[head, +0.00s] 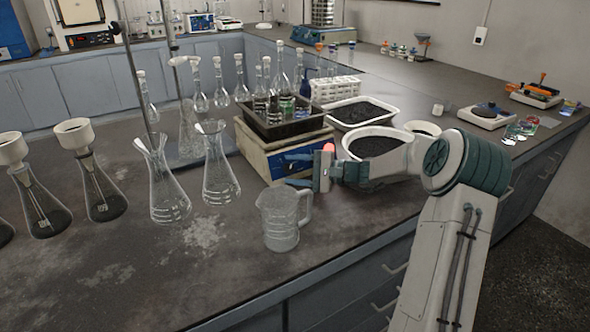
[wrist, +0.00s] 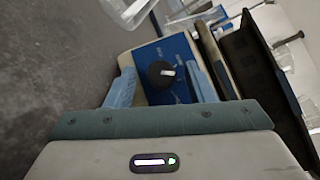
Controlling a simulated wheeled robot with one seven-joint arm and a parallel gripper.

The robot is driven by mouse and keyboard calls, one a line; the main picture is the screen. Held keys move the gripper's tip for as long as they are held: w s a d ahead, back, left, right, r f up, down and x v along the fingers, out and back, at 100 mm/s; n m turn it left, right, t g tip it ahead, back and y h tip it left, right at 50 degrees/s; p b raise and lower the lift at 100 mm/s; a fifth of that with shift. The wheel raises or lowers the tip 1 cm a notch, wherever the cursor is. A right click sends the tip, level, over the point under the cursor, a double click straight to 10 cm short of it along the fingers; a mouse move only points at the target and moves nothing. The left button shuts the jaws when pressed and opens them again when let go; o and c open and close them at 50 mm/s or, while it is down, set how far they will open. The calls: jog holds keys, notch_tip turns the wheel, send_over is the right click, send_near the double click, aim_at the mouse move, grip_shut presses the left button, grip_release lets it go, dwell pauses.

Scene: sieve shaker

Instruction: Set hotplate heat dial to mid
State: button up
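The hotplate (head: 262,160) is a cream box with a blue front panel (wrist: 178,50), standing on the bench under a dark tray. Its heat dial (wrist: 160,75) is a round black knob in the wrist view. The dial's white pointer mark points to the right in that picture. My gripper (wrist: 160,84) is open, with one blue finger on each side of the dial and visible gaps. It is empty. In the head view my gripper (head: 290,171) is at the hotplate's front, and the dial is hidden there.
The dark tray (head: 258,128) on the hotplate holds glassware. A glass beaker (head: 282,222) stands close in front of my gripper. Conical flasks (head: 168,190) stand left. A white basin of dark grains (head: 352,150) sits behind my wrist.

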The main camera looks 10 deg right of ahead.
jog(key=v, duration=1.3)
jog(key=shift+s+d+p, duration=0.2)
jog(key=shift+d+p, duration=0.15)
jog(key=shift+p, duration=0.05)
